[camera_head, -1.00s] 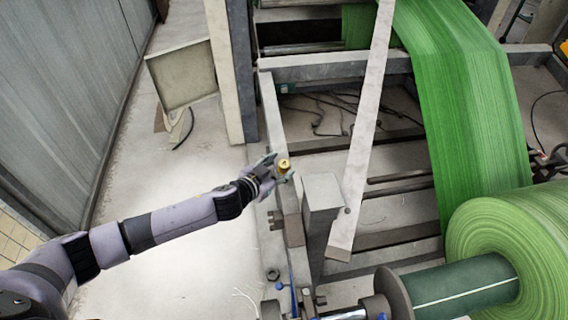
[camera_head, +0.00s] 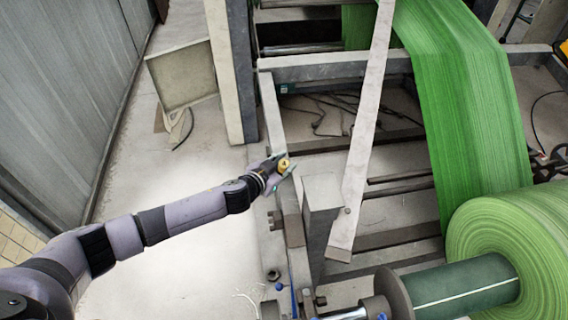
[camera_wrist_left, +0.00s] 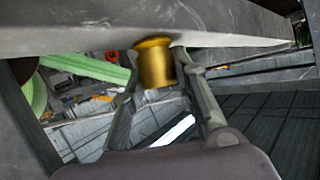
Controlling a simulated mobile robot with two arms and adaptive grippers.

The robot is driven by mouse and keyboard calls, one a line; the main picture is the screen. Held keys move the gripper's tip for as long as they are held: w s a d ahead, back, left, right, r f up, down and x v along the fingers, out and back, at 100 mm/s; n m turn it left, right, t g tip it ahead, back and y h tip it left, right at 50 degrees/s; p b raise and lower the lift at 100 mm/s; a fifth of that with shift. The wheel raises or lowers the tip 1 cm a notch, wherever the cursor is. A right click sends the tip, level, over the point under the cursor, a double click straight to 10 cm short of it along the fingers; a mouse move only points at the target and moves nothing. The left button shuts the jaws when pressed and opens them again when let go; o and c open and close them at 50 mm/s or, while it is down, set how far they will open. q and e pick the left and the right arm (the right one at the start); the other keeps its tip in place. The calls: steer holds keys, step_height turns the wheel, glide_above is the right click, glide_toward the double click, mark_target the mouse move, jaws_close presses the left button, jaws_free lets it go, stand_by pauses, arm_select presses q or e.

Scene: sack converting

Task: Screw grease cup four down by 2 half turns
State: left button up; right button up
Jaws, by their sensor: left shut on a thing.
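The grease cup (camera_head: 284,164) is a small brass-coloured cylinder at the machine frame's left rail in the head view. It also shows in the left wrist view (camera_wrist_left: 155,66), with a wider rim at its upper end, against the grey rail. My left gripper (camera_head: 286,168) is at the cup, with one finger on each side of it. In the left wrist view the left gripper (camera_wrist_left: 160,85) is shut on the cup. Whether a thread shows cannot be told. My right gripper is in neither view.
The grey frame rail (camera_head: 271,110) runs beside the cup. A grey post (camera_head: 321,215) and a slanted pale bar (camera_head: 362,140) stand to the right. A large green roll (camera_head: 515,240) is at lower right. The floor at left (camera_head: 195,255) is clear.

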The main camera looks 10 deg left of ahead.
arm_select(q)
jaws_close()
steer(key=m+h+p, duration=0.1)
steer(key=m+g+p, duration=0.1)
steer(key=p, duration=0.1)
steer(key=shift+r+h+p, duration=0.3)
steer(key=shift+h, duration=0.1)
steer(key=shift+f+m+g, duration=0.1)
steer(key=shift+m+g, duration=0.2)
steer(key=shift+m, duration=0.1)
steer(key=shift+f+h+p, duration=0.2)
steer(key=shift+h+p, duration=0.2)
steer(key=o, duration=0.6)
jaws_free()
steer(key=shift+o, duration=0.2)
steer(key=shift+s+a, duration=0.1)
